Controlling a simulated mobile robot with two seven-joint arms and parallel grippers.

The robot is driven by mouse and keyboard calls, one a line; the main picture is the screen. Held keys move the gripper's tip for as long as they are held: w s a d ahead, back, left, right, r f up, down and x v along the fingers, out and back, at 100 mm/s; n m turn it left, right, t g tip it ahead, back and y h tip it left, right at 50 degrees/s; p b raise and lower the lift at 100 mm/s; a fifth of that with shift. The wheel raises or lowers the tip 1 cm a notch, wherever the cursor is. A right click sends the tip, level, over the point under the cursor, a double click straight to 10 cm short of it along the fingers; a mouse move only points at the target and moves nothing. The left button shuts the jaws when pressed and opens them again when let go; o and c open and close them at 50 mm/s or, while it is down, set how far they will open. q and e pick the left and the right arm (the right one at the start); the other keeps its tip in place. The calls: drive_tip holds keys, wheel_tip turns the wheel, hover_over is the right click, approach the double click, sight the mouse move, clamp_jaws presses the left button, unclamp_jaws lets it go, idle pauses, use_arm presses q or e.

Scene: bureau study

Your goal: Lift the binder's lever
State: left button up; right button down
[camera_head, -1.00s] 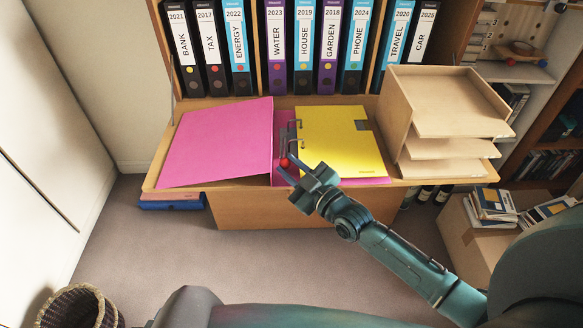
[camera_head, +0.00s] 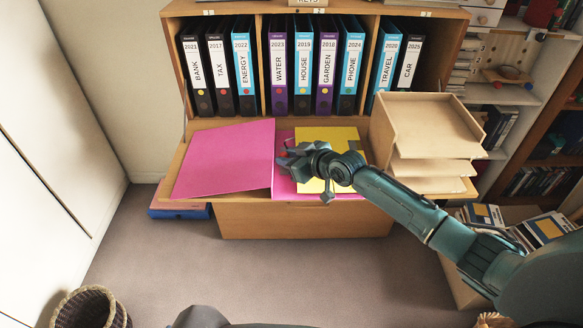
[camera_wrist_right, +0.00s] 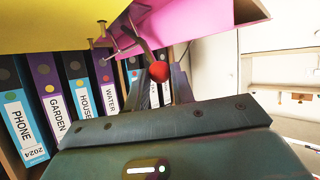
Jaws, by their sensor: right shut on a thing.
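The pink binder (camera_head: 225,157) lies open on the fold-down desk, with yellow pages (camera_head: 330,136) on its right side. In the right wrist view, the dark lever (camera_wrist_right: 146,44) rises beside the metal rings (camera_wrist_right: 101,39) and ends in a red knob (camera_wrist_right: 158,72). My right gripper (camera_head: 284,158) is over the binder's middle; in the wrist view (camera_wrist_right: 160,84) its two fingers are shut on the red knob. In the head view, the gripper and wrist hide the lever, knob and rings. My left gripper is in neither view.
Upright labelled binders (camera_head: 303,70) stand in the bureau behind. A wooden letter tray (camera_head: 425,117) stands right of the open binder, near my right forearm. A basket (camera_head: 90,308) stands on the floor at lower left. The floor before the bureau is mostly clear.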

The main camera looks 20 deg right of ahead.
drive_tip(key=shift+w+d+r+m+g+y+b, duration=0.1)
drive_tip(key=shift+w+d+r+m+g+b, duration=0.2)
drive_tip(key=shift+w+r+g, duration=0.45)
drive_tip(key=shift+w+d+r+m+g+y+b, duration=0.15)
drive_tip(key=shift+w+r+m+g+b, duration=0.25)
drive_tip(key=shift+w+g, duration=0.55)
drive_tip(key=shift+w+d+r+m+g+y+b, duration=0.1)
drive_tip(key=shift+w+d+r+m+g+b, duration=0.1)
drive_tip(key=shift+w+r+m+g, duration=0.6)
drive_tip(key=shift+w+f+n, duration=0.2)
drive_tip(key=shift+n, duration=0.1)
drive_tip(key=c, duration=1.5)
unclamp_jaws()
drive_tip(key=shift+f, duration=0.1)
drive_tip(key=shift+o, duration=0.2)
drive_tip(key=v, duration=1.3)
